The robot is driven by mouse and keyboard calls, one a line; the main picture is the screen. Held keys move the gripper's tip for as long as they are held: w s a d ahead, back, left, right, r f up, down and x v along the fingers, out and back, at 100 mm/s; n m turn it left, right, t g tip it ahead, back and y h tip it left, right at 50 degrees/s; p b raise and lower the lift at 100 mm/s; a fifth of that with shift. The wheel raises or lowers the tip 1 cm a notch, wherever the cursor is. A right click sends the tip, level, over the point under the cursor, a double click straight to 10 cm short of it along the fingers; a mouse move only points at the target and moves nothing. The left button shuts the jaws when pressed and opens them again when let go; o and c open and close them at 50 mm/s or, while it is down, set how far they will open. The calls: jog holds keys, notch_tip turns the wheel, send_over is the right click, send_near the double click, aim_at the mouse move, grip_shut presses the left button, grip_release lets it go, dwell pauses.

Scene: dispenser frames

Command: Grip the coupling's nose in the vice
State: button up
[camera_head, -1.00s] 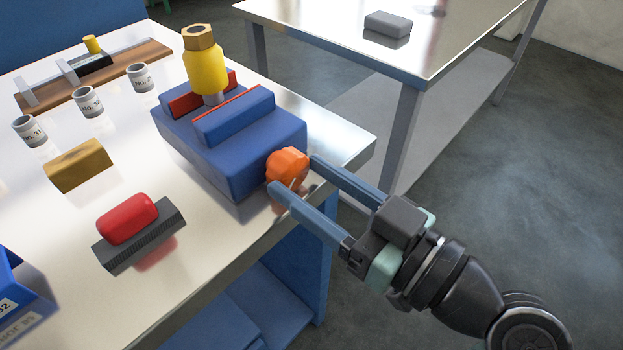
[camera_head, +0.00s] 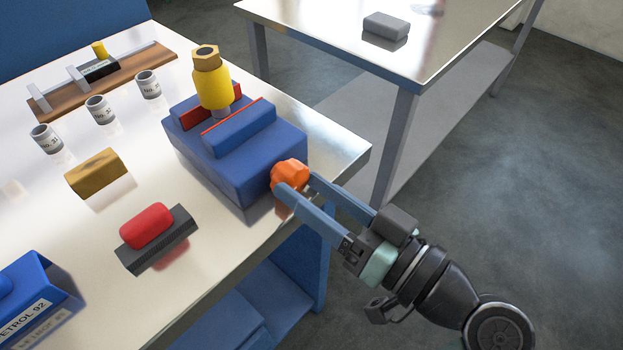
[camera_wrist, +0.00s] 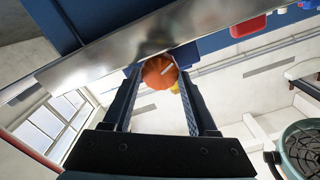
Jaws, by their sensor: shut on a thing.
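The blue vice (camera_head: 235,168) sits at the near right corner of the bench, with red-faced jaws. The coupling (camera_head: 213,88), a yellow body with a brass hex top, stands upright with its grey nose (camera_head: 222,112) down between the jaws. I cannot tell whether both jaws touch the nose. The vice's orange knob (camera_head: 289,173) is on its near right side; it also shows in the wrist view (camera_wrist: 158,71). My gripper (camera_head: 296,184) is shut on this knob, one finger on each side, and it shows in the wrist view too (camera_wrist: 159,78).
A second table (camera_head: 330,30) holds a grey block (camera_head: 385,26).

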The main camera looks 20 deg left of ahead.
jog(key=o, duration=1.4)
jog(key=shift+c, duration=0.2)
jog(key=v, duration=1.3)
jog(key=shift+p, duration=0.45)
jog(key=shift+c, duration=1.3)
